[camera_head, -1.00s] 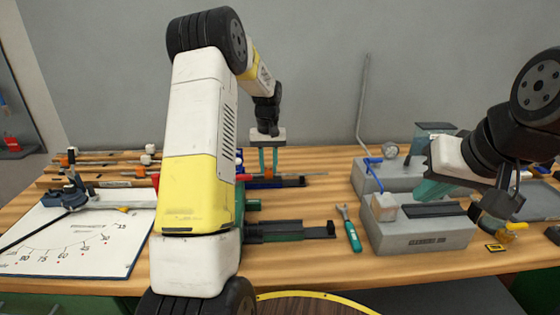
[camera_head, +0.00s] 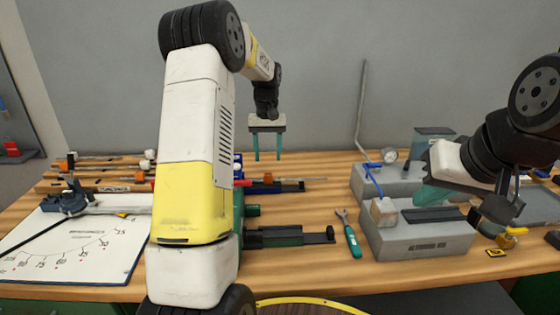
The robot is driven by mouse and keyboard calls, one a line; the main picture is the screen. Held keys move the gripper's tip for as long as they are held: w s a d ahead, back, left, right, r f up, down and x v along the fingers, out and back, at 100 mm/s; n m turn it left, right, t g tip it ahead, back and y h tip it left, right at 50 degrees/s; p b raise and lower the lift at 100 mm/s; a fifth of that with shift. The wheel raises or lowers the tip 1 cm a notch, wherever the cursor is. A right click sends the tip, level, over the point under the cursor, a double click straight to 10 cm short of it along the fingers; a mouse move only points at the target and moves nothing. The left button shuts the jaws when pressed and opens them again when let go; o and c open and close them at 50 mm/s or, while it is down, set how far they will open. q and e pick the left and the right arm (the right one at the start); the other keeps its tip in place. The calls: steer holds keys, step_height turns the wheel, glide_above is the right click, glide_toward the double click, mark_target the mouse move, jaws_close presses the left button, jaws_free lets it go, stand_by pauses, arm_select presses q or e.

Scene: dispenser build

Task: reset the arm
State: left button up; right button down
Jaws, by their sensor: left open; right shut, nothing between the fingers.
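My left gripper (camera_head: 268,154) hangs in the air above the back of the workbench (camera_head: 310,203), fingers pointing down. Its two teal fingers are apart with nothing between them. My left arm rises from the bottom of the view and hides part of the bench's middle left. My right gripper (camera_head: 432,193) is at the right, over the grey block-shaped fixture. Part of a teal finger shows; the rest is hidden by my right arm, and I see nothing held in it.
A grey fixture (camera_head: 430,246) stands at the right, with a teal-handled wrench (camera_head: 352,240) left of it. A green-and-black vise-like tool (camera_head: 290,236) lies mid-bench. A white angle chart (camera_head: 75,245) lies at the left, with clamps (camera_head: 95,187) behind it. A gauge (camera_head: 389,154) stands at the back right.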

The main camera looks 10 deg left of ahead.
arm_select(q)
steer(key=shift+r, duration=0.55)
steer(key=shift+s+r, duration=0.1)
steer(key=shift+r, duration=0.05)
steer(key=s+d+r+m+t, duration=0.2)
steer(key=s+d+r+t, duration=0.15)
steer(key=s+r, duration=0.95)
steer(key=s+d+f+m+t+h, duration=0.1)
steer(key=s+d, duration=0.1)
steer(key=s, duration=0.7)
steer(key=s+d+f+t+h, duration=0.1)
steer(key=s+d, duration=0.2)
steer(key=s, duration=0.7)
steer(key=shift+m+t, duration=0.35)
steer(key=shift+m, duration=0.05)
